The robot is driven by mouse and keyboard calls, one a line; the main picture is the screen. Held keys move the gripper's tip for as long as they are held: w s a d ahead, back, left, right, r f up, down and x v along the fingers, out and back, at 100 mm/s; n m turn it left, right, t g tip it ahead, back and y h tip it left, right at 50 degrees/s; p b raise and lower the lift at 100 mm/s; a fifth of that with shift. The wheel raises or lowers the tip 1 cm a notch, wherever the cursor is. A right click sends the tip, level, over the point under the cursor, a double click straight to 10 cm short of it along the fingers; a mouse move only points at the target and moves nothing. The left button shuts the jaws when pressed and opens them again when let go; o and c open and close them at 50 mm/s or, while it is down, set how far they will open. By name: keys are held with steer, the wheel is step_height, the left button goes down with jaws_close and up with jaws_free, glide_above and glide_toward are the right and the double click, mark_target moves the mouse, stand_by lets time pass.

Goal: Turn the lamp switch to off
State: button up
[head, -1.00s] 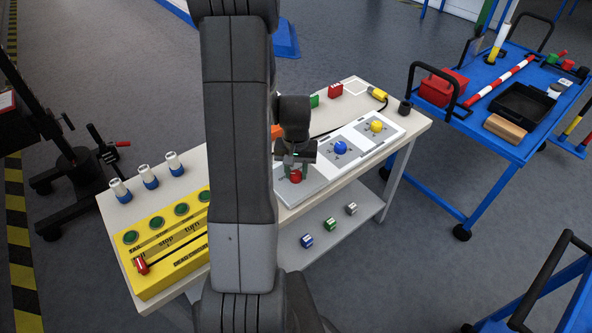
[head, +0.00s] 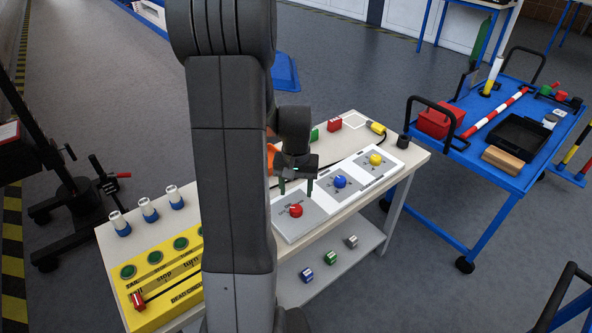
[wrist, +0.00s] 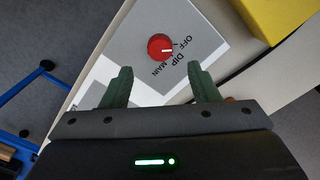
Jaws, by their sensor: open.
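The lamp switch is a red round knob (head: 296,211) on a grey plate (head: 312,222) on the cream table. In the wrist view the knob (wrist: 160,47) has a white pointer mark aimed to the right, towards the OFF and DIP labels; which one it marks is hard to tell. The labels OFF, DIP and MAIN (wrist: 161,70) curve round its lower right side. My gripper (head: 297,188) is open and empty above the knob, apart from it. In the wrist view its green fingers (wrist: 160,78) are spread, with the knob ahead between their lines.
A blue knob (head: 340,182) and a yellow knob (head: 376,160) sit on white plates beside it. A yellow box (head: 165,283) with green buttons and a red-handled lever stands at the table's left. White-and-blue cylinders (head: 149,210) stand behind it. A blue cart (head: 480,150) is at right.

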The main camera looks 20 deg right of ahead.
mark_target(296, 208)
step_height(296, 208, up, 7)
steer(key=shift+f, duration=0.2)
stand_by(0.5)
step_height(296, 208, down, 14)
steer(key=shift+r, duration=0.15)
steer(key=shift+r, duration=0.15)
stand_by(0.5)
